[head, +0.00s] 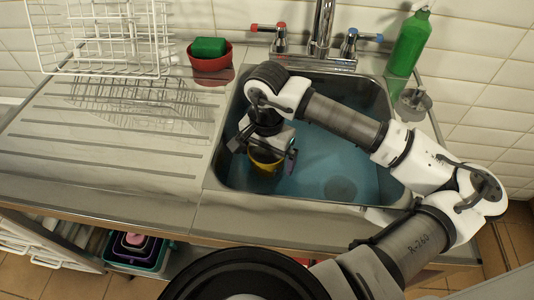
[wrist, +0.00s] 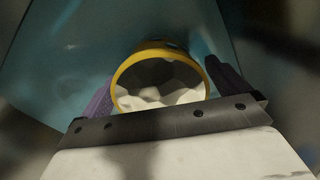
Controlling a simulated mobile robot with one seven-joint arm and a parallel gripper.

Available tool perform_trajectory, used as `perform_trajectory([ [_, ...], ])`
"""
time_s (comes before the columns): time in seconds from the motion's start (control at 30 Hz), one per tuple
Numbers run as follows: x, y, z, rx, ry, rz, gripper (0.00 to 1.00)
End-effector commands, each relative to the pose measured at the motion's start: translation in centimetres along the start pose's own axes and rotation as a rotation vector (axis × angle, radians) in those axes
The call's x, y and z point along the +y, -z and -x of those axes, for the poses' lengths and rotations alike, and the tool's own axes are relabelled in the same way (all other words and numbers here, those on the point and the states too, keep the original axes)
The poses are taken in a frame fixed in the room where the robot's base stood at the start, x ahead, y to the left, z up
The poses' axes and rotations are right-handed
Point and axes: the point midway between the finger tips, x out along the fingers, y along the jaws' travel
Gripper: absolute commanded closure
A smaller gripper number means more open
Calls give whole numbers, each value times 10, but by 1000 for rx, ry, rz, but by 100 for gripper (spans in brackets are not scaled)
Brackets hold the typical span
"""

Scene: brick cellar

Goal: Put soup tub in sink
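The soup tub is a round yellow tub (head: 265,161) low inside the sink (head: 226,172), in the left part of the basin. In the wrist view, the tub's yellow rim (wrist: 119,82) faces the camera, with pale, faceted contents inside. My gripper (head: 266,153) reaches down into the sink over the tub. Its fingers are spread, one on each side of the tub, and the wrist view shows my gripper (wrist: 165,85) the same way. A small gap seems to show at the right finger. The tub's underside is hidden.
The faucet (head: 322,28) stands behind the sink. A green bottle (head: 409,45) and a small metal cup (head: 413,104) are at the right. A red bowl (head: 211,68) with a green sponge (head: 209,47) and a white dish rack (head: 100,36) are at the left. The drainboard's front is clear.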

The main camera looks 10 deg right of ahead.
Motion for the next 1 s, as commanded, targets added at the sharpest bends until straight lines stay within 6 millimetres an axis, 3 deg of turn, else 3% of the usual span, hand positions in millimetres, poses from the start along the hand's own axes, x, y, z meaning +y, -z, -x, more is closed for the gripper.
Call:
perform_trajectory([
  [0.33,0,1,12,2,0,0,0],
  [0.7,0,1,90,3,0,0,0],
  [1.0,0,0,122,1,-1,0,0],
])
